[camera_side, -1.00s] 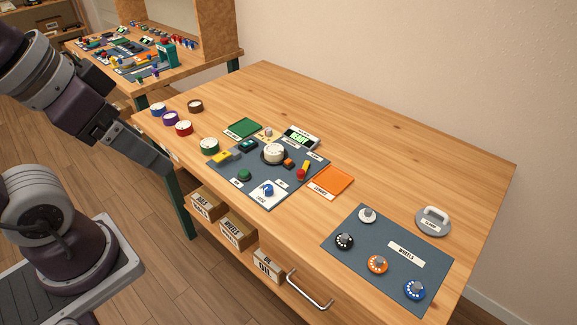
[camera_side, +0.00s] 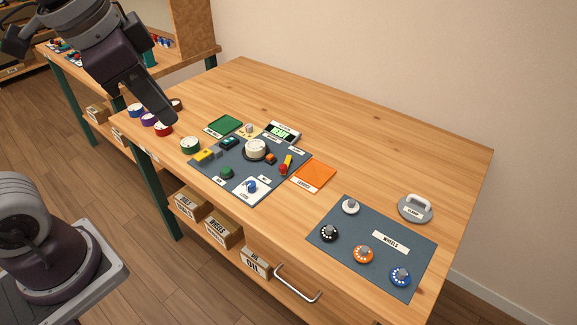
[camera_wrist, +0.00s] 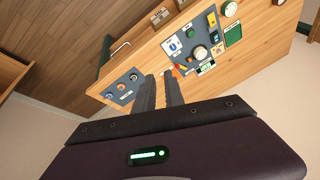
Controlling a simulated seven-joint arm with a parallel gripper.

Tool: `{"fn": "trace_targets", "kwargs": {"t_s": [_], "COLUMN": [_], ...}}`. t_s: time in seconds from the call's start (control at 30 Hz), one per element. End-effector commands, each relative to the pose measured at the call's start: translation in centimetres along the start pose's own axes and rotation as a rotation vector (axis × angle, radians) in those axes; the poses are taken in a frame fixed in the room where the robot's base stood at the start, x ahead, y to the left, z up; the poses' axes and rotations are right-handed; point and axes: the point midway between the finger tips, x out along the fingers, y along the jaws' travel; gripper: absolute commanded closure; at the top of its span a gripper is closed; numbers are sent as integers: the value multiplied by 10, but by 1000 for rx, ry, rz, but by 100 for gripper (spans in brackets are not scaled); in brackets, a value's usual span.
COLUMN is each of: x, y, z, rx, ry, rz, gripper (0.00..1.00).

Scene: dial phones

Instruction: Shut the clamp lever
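A yellow lever with a red knob (camera_side: 285,165) stands on the right part of the blue-grey panel (camera_side: 225,190), beside the orange pad; I take it for the clamp lever. Its label is too small to read surely. In the wrist view the lever (camera_wrist: 180,69) is small, just past the fingertips. My gripper (camera_side: 168,118) is in the air above the table's left end, near the coloured rolls, well apart from the lever. In the wrist view my gripper (camera_wrist: 159,77) has its two fingers apart with a narrow empty gap.
A wheels panel (camera_side: 345,205) and a grey handled disc (camera_side: 415,210) lie at right. The table's back is clear.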

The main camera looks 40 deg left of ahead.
Motion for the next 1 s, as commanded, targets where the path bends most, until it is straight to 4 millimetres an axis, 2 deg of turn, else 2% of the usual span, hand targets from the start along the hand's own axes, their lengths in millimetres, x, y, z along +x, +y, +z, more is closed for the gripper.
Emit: {"fn": "trace_targets", "kwargs": {"t_s": [0.03,0.17,0.27,0.3,0.37,0.4,0.5,0.6,0.7,0.8,1.0], "x": [11,52,98,119,153,176,230,271,295,305,305], "y": [-6,-18,-20,-20,-16,-13,-3,6,12,14,14], "z": [-24,-83,-122,-136,-152,-162,-175,-180,-180,-179,-179], "rx": [108,423,666,764,906,998,1198,1344,1432,1467,1469], "ry": [-37,-119,-179,-203,-238,-258,-303,-332,-349,-356,-356], "rz": [8,29,57,70,94,110,152,185,208,217,217], "gripper": [98,100,100,100,100,100,100,100,100,100,100]}}
